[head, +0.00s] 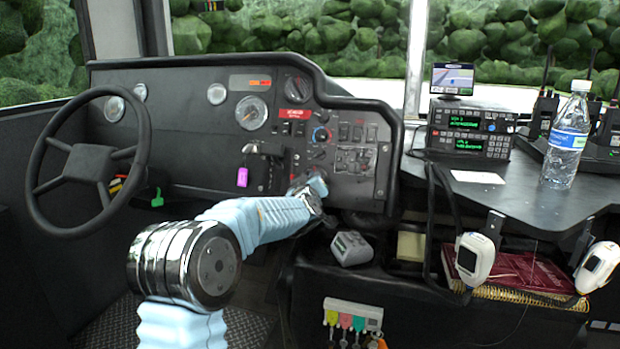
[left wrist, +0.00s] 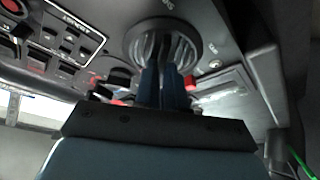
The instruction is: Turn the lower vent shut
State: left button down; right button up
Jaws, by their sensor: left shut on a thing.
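The lower vent (left wrist: 146,46) is a round, dark, slatted outlet on the dashboard, seen in the left wrist view. My left gripper (left wrist: 166,75) is at it, with its two blue fingers close together on the middle of the vent. The fingers hide the vent's centre, and I cannot tell the slats' exact angle. In the head view my left gripper (head: 312,187) reaches the low part of the dash, and the hand and arm cover the vent there. My right gripper is in neither view.
The steering wheel (head: 92,165) is left of my arm. A pink tag (head: 242,177) hangs from the dash close by. A grey box (head: 351,248) sits below the gripper. A water bottle (head: 567,137) and radios (head: 470,130) stand on the right shelf.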

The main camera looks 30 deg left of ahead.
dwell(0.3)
pick_arm(q)
jog(key=c, duration=1.2)
grip_release()
jog(key=v, duration=1.3)
jog(key=shift+s+d, duration=0.15)
jog(key=shift+s, duration=0.2)
